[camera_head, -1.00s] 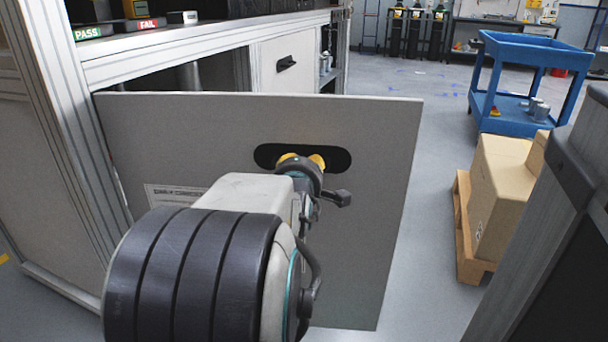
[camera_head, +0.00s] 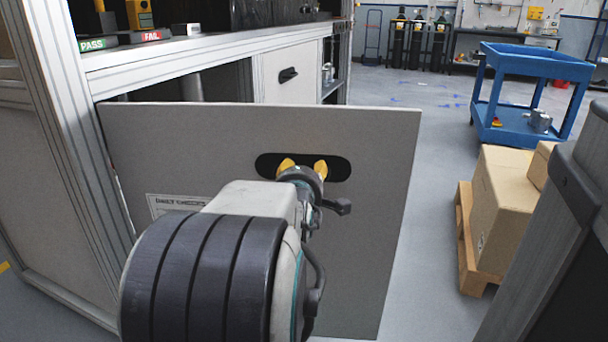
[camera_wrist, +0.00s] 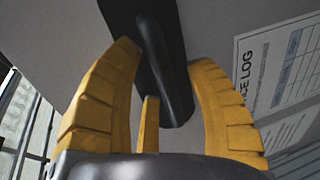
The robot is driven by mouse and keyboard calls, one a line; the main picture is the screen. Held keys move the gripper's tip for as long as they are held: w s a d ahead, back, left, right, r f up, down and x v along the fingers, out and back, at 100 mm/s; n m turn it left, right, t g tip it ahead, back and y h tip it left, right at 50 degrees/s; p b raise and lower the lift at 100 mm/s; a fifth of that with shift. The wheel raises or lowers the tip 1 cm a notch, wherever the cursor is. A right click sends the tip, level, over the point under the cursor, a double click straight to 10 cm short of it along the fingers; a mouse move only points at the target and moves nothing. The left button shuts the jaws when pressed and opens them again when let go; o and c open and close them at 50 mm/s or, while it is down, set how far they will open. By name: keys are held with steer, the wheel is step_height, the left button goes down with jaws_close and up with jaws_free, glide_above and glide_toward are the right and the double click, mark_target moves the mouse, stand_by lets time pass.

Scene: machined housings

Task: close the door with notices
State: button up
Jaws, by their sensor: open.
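The door with notices (camera_head: 370,230) is a grey panel standing swung out from the workbench cabinet, hinged at its left edge. A white notice (camera_head: 178,204) is on its lower left, partly behind my arm; it also shows in the wrist view (camera_wrist: 285,80) with "LOG" readable. A dark recessed handle (camera_head: 340,168) is near the door's upper middle. In the wrist view the black handle bar (camera_wrist: 165,70) lies between the yellow fingers. My gripper (camera_head: 303,166) is open in front of the handle, its fingers on either side of the bar. Contact cannot be told.
The cabinet frame (camera_head: 60,130) is at the left, with an open bay behind the door and another closed door (camera_head: 290,85) beyond. Cardboard boxes (camera_head: 505,195) on a pallet and a blue cart (camera_head: 530,70) stand at right. Floor between door and pallet is clear.

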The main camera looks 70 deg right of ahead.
steer(key=shift+a, duration=0.1)
steer(key=v, duration=1.1)
steer(key=shift+s+a, duration=0.15)
steer(key=shift+a, duration=0.2)
steer(key=shift+r, duration=0.1)
steer(key=shift+c, duration=0.2)
